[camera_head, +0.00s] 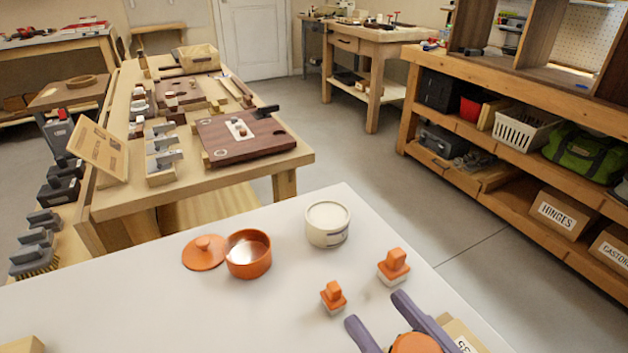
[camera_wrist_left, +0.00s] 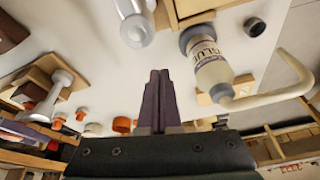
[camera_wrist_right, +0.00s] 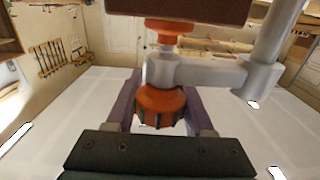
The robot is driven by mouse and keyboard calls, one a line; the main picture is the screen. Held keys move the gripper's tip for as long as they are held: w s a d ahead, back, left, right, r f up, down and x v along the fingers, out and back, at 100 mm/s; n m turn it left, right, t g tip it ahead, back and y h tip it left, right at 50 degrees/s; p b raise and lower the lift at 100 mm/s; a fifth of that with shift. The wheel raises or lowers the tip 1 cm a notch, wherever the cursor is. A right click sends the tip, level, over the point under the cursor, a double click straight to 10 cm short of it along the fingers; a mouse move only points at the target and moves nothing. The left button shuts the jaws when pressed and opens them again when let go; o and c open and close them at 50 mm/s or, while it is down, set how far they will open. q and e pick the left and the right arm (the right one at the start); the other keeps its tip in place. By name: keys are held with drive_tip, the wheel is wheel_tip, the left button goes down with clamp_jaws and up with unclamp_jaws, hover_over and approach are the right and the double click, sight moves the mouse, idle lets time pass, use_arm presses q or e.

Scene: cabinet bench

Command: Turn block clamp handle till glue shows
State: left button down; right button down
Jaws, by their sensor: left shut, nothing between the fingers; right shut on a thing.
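My right gripper (camera_head: 375,318) has its two purple fingers around an orange knob (camera_head: 415,344) at the bottom of the head view. In the right wrist view the gripper (camera_wrist_right: 165,100) is shut on this ribbed clamp handle (camera_wrist_right: 160,106). The handle sits under a grey metal clamp arm (camera_wrist_right: 215,73). Above the arm, an orange screw pad (camera_wrist_right: 168,25) meets the underside of a dark brown block (camera_wrist_right: 180,8), which the frame's top edge cuts off. My left gripper (camera_wrist_left: 158,75) is shut and empty. It shows only in the left wrist view.
A wooden bench (camera_head: 235,186) stands beyond.

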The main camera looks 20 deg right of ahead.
idle(0.4)
drive_tip(key=shift+c, duration=1.4)
unclamp_jaws()
wheel_tip(320, 180, up, 20)
drive_tip(key=p, duration=0.7)
